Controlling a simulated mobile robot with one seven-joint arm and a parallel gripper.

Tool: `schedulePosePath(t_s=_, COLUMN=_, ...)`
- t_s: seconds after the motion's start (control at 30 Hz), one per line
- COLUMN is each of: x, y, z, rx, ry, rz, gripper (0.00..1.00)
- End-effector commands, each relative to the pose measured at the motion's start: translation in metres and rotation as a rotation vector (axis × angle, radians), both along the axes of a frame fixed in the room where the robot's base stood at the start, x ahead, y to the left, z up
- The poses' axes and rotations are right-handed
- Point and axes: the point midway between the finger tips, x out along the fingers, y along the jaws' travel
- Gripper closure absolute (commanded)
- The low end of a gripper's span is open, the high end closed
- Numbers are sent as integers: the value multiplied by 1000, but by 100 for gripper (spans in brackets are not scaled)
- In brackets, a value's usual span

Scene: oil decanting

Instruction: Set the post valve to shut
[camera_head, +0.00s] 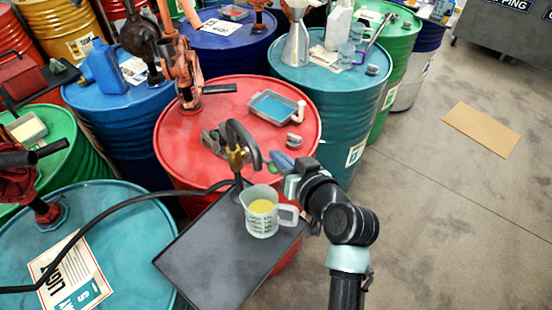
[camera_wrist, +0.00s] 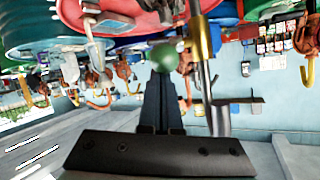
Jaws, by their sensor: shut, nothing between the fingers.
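The post valve (camera_head: 238,157) has a brass body on a dark post, with a black curved spout above it, at the near edge of the red drum. In the wrist view the brass valve body (camera_wrist: 203,38) is just right of the fingers. A round green knob (camera_wrist: 165,58) is straight ahead of the fingertips, and I cannot tell whether they touch. My gripper (camera_wrist: 160,82) is shut and empty. In the head view the gripper (camera_head: 286,173) comes in from the right, beside the valve. The valve's exact setting is not clear.
A clear measuring jug (camera_head: 261,223) with yellow liquid stands on a black shelf (camera_head: 205,268) by the post. The red drum (camera_head: 190,160) holds a tray of blue liquid (camera_head: 272,107) and small tools. A black hose crosses at left. Floor at right is largely clear.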

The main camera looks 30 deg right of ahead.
Motion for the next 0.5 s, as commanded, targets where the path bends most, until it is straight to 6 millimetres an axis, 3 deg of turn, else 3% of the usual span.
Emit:
schedulePosePath(t_s=0.03, x=-1, y=0, z=-11, rx=1, ry=-17, rz=0, gripper=100)
schedulePosePath(t_s=0.5, x=-10, y=0, z=-24, rx=7, ry=-116, rz=0, gripper=100)
